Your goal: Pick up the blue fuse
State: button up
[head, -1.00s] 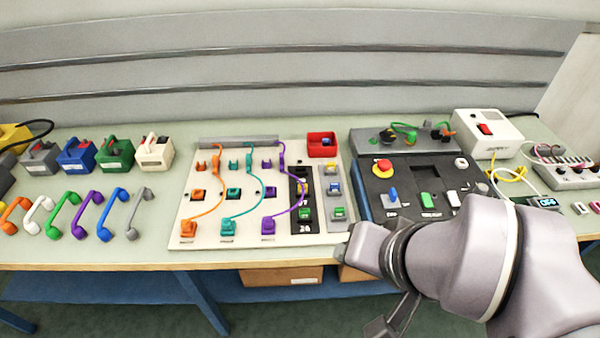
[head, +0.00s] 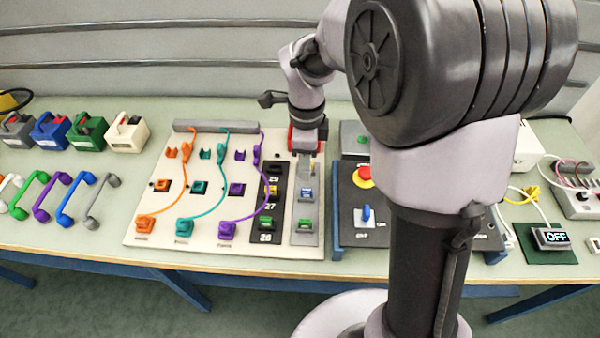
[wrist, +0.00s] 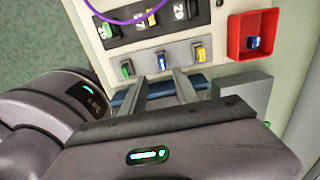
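A blue fuse (head: 307,193) sits in the middle of the grey strip (head: 304,239) on the white board, a green fuse (head: 305,224) nearer the front. In the wrist view this blue fuse (wrist: 162,61) stands between the green fuse (wrist: 127,70) and a yellow fuse (wrist: 200,55). A second blue fuse (wrist: 254,43) lies in the red tray (wrist: 235,42). My gripper (head: 307,172) points down over the far end of the strip. In the wrist view its fingers (wrist: 160,82) are apart, with the strip's blue fuse beyond the gap and nothing between them.
A black strip (wrist: 129,31) with green and yellow fuses and an orange, teal and purple wire lie left of the grey strip. A dark control panel (head: 346,228) with a blue edge stands close on the right. My arm hides much of it.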

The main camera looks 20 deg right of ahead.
jog(key=b, duration=0.2)
send_over(307, 189)
jog(key=f, duration=0.6)
jog(key=shift+s+a+f, duration=0.1)
jog(key=shift+a+f, duration=0.15)
jog(key=shift+a, duration=0.05)
jog(key=f+b, duration=0.1)
jog(key=f, duration=0.2)
jog(key=f+b, duration=0.1)
jog(key=f, duration=0.1)
jog(key=shift+d+b, duration=0.25)
jog(key=shift+b, duration=0.05)
jog(key=shift+r, duration=0.15)
jog(key=shift+c, duration=0.5)
grip_shut()
